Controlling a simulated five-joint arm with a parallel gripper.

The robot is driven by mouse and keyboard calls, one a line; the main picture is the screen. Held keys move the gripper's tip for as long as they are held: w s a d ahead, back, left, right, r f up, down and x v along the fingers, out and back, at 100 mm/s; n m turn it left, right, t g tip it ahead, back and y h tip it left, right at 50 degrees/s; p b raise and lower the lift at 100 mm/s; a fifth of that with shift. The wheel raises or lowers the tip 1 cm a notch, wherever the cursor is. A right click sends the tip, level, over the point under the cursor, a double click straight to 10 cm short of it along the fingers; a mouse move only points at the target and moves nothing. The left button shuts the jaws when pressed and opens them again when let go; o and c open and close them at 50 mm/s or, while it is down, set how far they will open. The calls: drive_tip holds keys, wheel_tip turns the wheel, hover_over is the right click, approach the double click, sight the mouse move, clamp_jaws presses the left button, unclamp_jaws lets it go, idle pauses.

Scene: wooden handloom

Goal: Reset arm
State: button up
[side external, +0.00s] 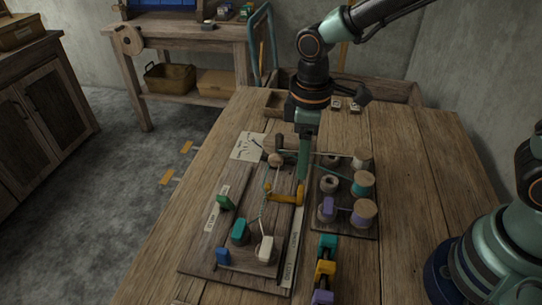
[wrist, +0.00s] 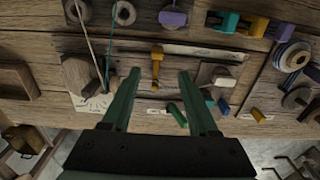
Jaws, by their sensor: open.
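My gripper (side external: 304,172) hangs over the wooden loom board (side external: 195,262), fingers pointing down. In the wrist view its two green fingers (wrist: 159,74) are spread apart with nothing held between them. A yellow crank-like piece (side external: 285,197) lies on the board by the fingers; it also shows in the wrist view (wrist: 156,64), beyond and between the fingertips. The board also carries a green piece (side external: 225,202), a teal piece (side external: 239,231), a cream piece (side external: 265,248) and a blue piece (side external: 222,256). The fingers partly hide the board's far right side in the side view.
A dark spool board (side external: 330,223) with several thread spools (side external: 363,213) stands right of the loom board. Teal, yellow (side external: 325,271) and purple blocks line the table front. A paper sheet (side external: 248,147) lies behind. The right side of the table (side external: 410,190) is clear.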

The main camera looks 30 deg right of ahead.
drive_tip(key=shift+r, duration=0.95)
drive_tip(key=shift+d+r, duration=0.1)
drive_tip(key=s+d+r+m+t, duration=0.2)
drive_tip(key=d+r+m, duration=0.2)
drive_tip(key=d, duration=0.3)
drive_tip(key=s+d+r+m+t, duration=0.3)
drive_tip(key=d+r+m, duration=0.2)
drive_tip(key=d, duration=0.3)
drive_tip(key=shift+s+r+t, duration=0.15)
drive_tip(key=shift+r+t, duration=0.15)
drive_tip(key=shift+r, duration=0.15)
